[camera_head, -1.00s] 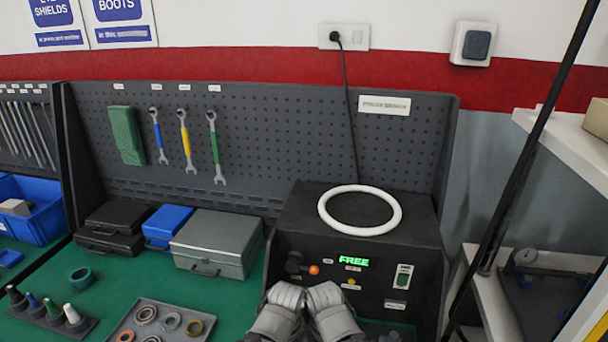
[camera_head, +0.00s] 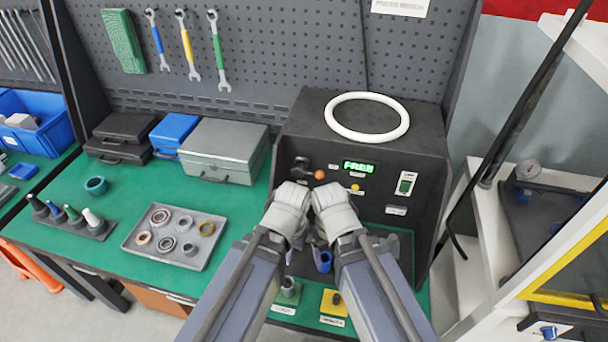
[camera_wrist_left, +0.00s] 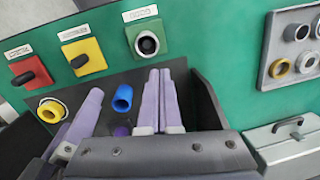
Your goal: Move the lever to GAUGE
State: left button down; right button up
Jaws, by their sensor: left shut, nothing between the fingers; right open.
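The lever (camera_head: 300,168) is dark with an orange knob at its right end, on the front of the black test machine (camera_head: 425,165). Its green display (camera_head: 359,167) appears to read FREE. My left gripper (camera_wrist_left: 162,75) is shut and empty, with its two purple fingers side by side in the left wrist view. Neither gripper visibly holds the lever.
A white ring (camera_head: 366,135) lies on the machine's top. A blue ring (camera_wrist_left: 122,98) and a yellow ring (camera_wrist_left: 50,110) are near the fingers. Green (camera_wrist_left: 147,40), yellow (camera_wrist_left: 83,57) and red (camera_wrist_left: 29,73) blocks stand along the table edge. A parts tray (camera_head: 140,243) lies left.

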pick_arm(q)
jog(key=w+d+r+t+p, duration=0.1)
jog(key=w+r+p, duration=0.4)
jog(key=r+p, duration=0.3)
jog(key=w+d+r+n+t+h+p, duration=0.1)
jog(key=w+d+r+t+p, duration=0.1)
jog(key=w+r+p, duration=0.4)
jog(key=w+d+r+t+h+p, duration=0.1)
jog(key=w+r+p, duration=0.4)
jog(key=r+p, duration=0.5)
jog(key=shift+w+d+r+n, duration=0.2)
jog(key=shift+d+r+n, duration=0.1)
jog(key=shift+d+r, duration=0.45)
jog(key=shift+f, duration=0.15)
jog(key=b+x, duration=1.3)
jog(key=x, duration=0.1)
jog(key=shift+s+a, duration=0.1)
jog(key=shift+s, duration=0.05)
